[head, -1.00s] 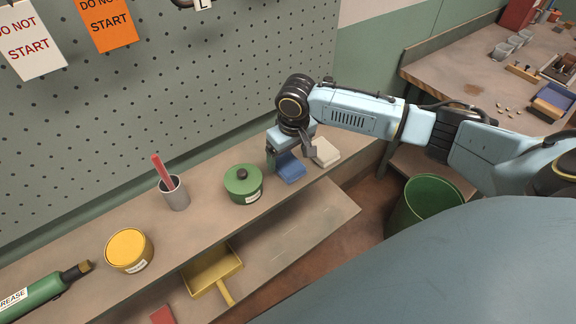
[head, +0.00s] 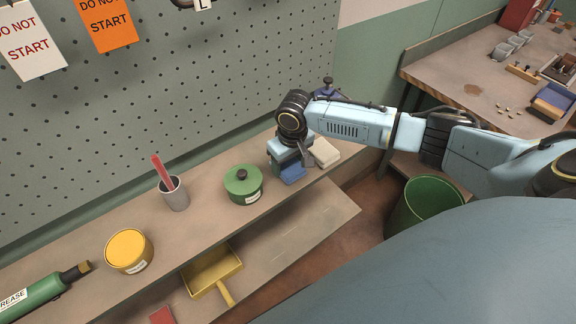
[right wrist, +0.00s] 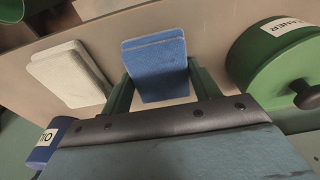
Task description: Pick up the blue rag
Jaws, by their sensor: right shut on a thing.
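The blue rag (head: 293,172) is a folded pad on the narrow shelf in the head view, partly hidden by my right gripper (head: 291,166). In the right wrist view the blue rag (right wrist: 156,65) lies between the two dark green fingers of my right gripper (right wrist: 158,88), one on each side. The gripper is shut on the rag. I cannot tell whether the rag is clear of the shelf. My left gripper is not in view.
A white folded rag (head: 325,152) lies just right of the blue one. A green lidded tin (head: 243,190) stands to its left, then a grey cup (head: 174,198) and a yellow tin (head: 129,252). The pegboard (head: 180,90) rises behind the shelf. A green bin (head: 424,200) stands at right.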

